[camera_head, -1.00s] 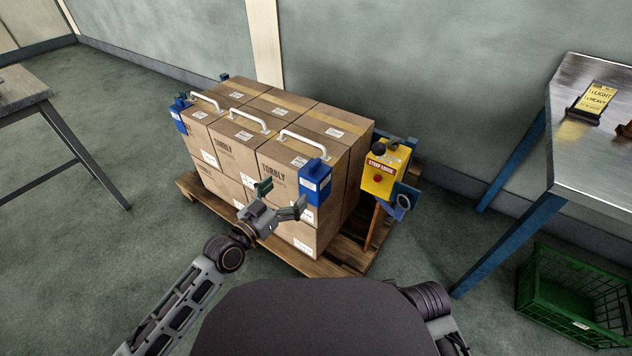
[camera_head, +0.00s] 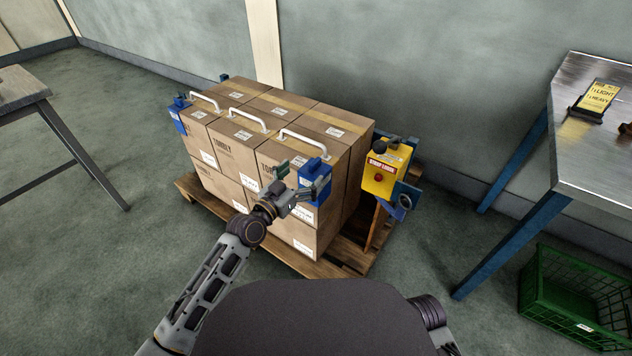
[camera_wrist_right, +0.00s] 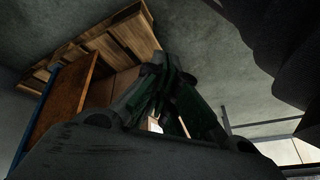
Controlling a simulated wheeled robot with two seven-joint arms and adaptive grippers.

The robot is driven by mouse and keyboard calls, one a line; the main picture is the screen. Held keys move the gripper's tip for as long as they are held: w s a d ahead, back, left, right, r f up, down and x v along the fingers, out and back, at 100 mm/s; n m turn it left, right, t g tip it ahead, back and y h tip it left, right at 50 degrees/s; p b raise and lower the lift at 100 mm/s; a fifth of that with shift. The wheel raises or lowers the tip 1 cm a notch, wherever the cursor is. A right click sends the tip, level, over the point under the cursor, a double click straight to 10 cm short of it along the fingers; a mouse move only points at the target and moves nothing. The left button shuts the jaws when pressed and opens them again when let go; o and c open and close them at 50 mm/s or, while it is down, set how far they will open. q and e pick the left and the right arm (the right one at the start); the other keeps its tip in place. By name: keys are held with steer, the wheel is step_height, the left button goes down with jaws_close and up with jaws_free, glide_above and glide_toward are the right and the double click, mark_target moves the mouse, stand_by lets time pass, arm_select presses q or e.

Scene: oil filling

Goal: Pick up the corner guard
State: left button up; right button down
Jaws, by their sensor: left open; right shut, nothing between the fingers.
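A blue corner guard (camera_head: 315,181) sits on the near right top corner of the stacked cartons. Another blue corner guard (camera_head: 178,116) sits on the left top corner. My left gripper (camera_head: 297,178) is open at the near right guard, with its fingers close around or beside it; I cannot tell whether they touch it. My right gripper (camera_wrist_right: 165,92) shows in the right wrist view with its fingers together and empty. In the head view the right gripper is hidden; only part of that arm shows at the bottom.
Brown cartons (camera_head: 236,155) with white handles stand on a wooden pallet (camera_head: 345,255). A yellow strap box (camera_head: 383,172) stands right of them. A metal table (camera_head: 590,160) is at right, a green crate (camera_head: 570,305) below it. Another table (camera_head: 22,95) is at left.

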mark_target(310, 167)
arm_select(q)
steer(key=shift+w, duration=0.1)
arm_select(e)
steer(key=shift+w+r, duration=0.25)
steer(key=shift+w, duration=0.05)
arm_select(q)
steer(key=shift+b+x, duration=0.5)
steer(key=shift+x, duration=0.35)
steer(key=shift+w+d+f, duration=0.15)
steer(key=shift+w+f, duration=0.05)
steer(key=shift+w, duration=0.15)
steer(key=shift+b+x, duration=0.5)
steer(key=shift+x, duration=0.85)
arm_select(e)
steer(key=shift+t+y, duration=0.4)
steer(key=shift+t, duration=0.1)
steer(key=shift+w+a+f, duration=0.1)
steer(key=shift+a+f, duration=0.15)
steer(key=shift+f, duration=0.8)
steer(key=shift+w+a+f, duration=0.1)
steer(key=shift+a+f, duration=0.15)
steer(key=shift+f, duration=0.75)
arm_select(q)
steer(key=shift+c, duration=0.3)
steer(key=c, duration=1.4)
steer(key=shift+o, duration=0.2)
